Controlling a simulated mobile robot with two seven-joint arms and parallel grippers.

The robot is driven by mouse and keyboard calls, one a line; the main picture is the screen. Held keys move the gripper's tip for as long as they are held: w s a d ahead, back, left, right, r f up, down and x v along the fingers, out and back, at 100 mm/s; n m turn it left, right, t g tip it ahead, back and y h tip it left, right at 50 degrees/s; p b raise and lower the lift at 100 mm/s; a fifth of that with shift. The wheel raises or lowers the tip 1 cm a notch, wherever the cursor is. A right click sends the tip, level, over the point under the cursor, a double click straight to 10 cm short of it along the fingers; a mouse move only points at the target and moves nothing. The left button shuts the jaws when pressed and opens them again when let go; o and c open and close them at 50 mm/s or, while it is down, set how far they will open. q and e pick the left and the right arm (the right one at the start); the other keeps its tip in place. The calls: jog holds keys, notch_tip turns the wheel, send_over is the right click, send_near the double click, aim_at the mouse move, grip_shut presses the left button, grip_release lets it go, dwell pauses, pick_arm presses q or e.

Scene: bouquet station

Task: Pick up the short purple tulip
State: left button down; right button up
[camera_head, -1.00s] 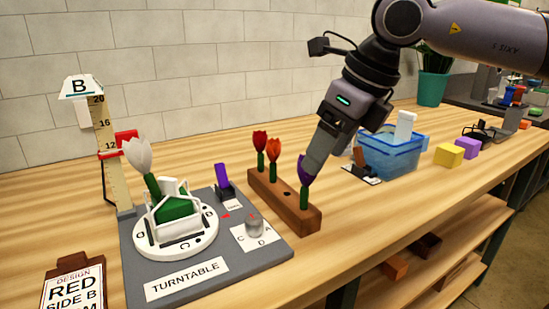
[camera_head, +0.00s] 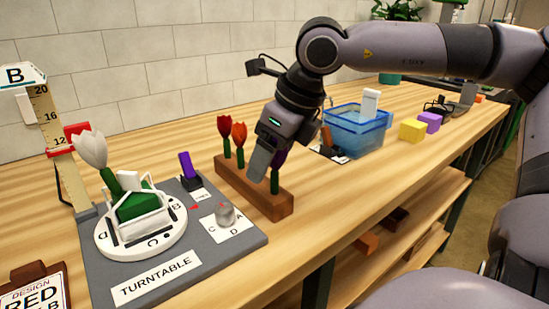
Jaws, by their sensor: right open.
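The short purple tulip (camera_head: 280,157) stands upright in the brown wooden block (camera_head: 258,197), at its near right end, with its green stem showing below. My right gripper (camera_head: 258,166) is at the tulip, its finger pointing down and hiding part of the purple head. The gripper is open; only one finger shows clearly, so I cannot tell whether the stem lies between the fingers. A red tulip (camera_head: 224,126) and an orange-red tulip (camera_head: 239,133) stand further left in the block. My left gripper is not in view.
A grey turntable base (camera_head: 199,245) with a white tulip (camera_head: 90,149) in a holder stands left of the block. A height ruler (camera_head: 47,115) is behind it. A blue bin (camera_head: 358,133) and yellow and purple blocks lie to the right.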

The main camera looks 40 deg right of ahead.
jog(key=c, duration=0.8)
jog(key=shift+o, duration=0.2)
